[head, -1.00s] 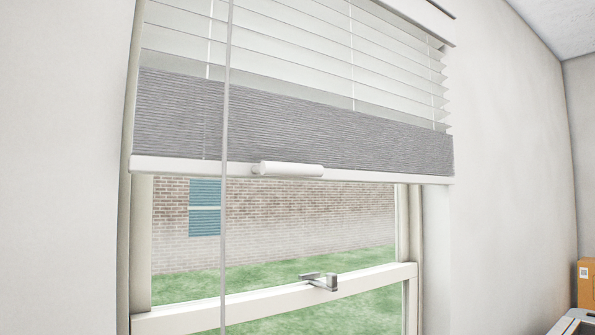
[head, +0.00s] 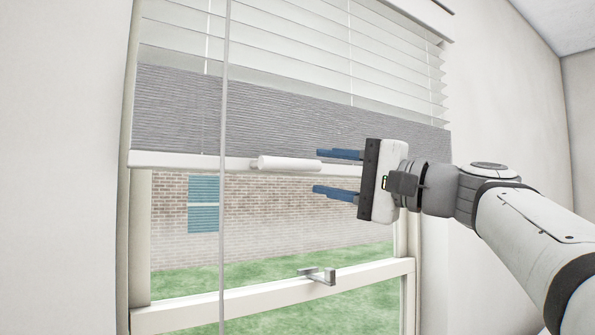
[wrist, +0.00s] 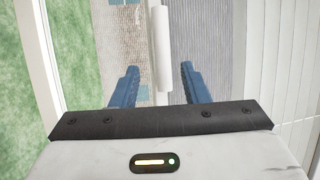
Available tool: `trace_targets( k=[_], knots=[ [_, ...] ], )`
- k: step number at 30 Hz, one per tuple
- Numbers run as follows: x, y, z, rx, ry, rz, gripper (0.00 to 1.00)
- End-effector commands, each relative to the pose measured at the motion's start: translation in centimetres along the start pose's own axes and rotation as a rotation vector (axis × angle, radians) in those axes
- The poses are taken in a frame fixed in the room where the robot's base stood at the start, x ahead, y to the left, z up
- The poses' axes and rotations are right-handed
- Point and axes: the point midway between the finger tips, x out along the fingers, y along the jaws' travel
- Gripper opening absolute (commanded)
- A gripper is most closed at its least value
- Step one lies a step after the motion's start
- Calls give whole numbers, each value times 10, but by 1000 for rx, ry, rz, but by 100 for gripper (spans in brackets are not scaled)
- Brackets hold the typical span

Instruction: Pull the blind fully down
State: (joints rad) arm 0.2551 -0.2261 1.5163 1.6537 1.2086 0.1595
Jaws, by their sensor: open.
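The blind (head: 290,115) covers the upper part of the window, with white slats above a grey pleated band. Its white bottom rail (head: 190,161) carries a white bar handle (head: 288,163). My gripper (head: 318,172) is open and empty, with blue fingers pointing left, just to the right of the handle. One finger is level with or a little above the handle's right end, the other below it. In the wrist view the handle (wrist: 161,50) lies ahead, in line with the space between the fingers (wrist: 157,82). I cannot tell whether anything touches.
A thin grey wand (head: 224,220) hangs in front of the blind, left of the handle. Below the rail are the glass and a window sash (head: 240,302) with a metal latch (head: 320,275). Bare wall (head: 65,170) lies to the left.

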Motion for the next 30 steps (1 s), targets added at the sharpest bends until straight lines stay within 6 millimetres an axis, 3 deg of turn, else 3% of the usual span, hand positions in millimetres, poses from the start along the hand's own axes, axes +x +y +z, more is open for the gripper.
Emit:
trace_targets(
  k=[18, 30],
  knots=[
    [73, -5, 2, 3, -7, -9, 41],
    [78, -3, 1, 2, -5, -8, 39]
  ],
)
